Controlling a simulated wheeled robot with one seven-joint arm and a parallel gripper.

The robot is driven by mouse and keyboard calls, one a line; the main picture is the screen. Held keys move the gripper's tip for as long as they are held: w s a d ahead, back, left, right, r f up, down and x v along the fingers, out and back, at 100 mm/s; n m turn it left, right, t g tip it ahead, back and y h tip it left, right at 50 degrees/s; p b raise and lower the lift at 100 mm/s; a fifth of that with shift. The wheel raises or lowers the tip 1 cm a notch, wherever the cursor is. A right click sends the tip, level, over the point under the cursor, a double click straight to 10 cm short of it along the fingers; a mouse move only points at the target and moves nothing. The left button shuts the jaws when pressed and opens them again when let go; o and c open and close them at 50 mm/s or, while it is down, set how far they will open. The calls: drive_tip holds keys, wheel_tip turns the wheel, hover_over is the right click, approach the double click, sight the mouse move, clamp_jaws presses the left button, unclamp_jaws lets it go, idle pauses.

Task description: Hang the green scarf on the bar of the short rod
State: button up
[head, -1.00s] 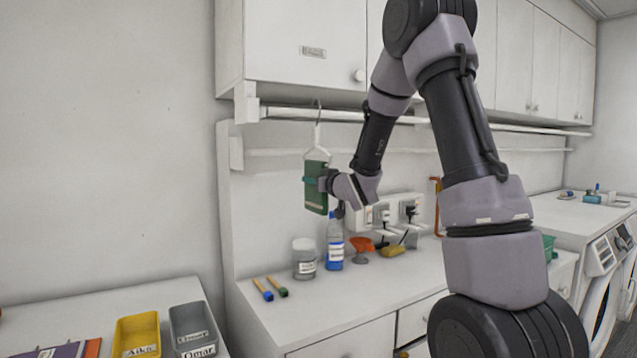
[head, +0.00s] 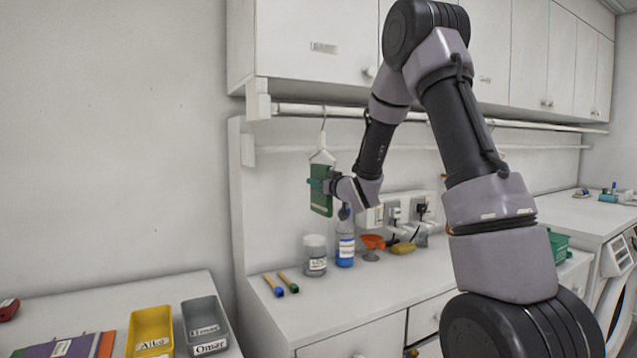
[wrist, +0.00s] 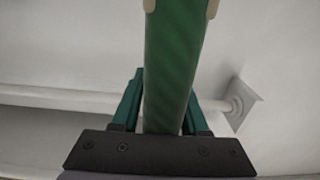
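The green scarf (head: 321,200) hangs folded from a white hanger (head: 322,158) below the wall cabinet. It fills the middle of the wrist view (wrist: 172,60) as a green band. My gripper (head: 318,185) is shut on the scarf, with a teal finger close along each side. The hanger's hook reaches up to the height of the white bar (head: 375,115) under the cabinet. I cannot tell whether the hook rests over the bar or stands in front of it. A rod end with its wall mount (wrist: 237,105) shows in the wrist view.
A second rail (head: 540,147) runs lower along the wall. On the counter below stand a jar (head: 315,257), a blue-labelled bottle (head: 345,246) and an orange funnel (head: 371,242). Yellow (head: 150,328) and grey (head: 205,324) bins are lower left.

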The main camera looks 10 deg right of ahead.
drive_tip(key=shift+o, duration=0.7)
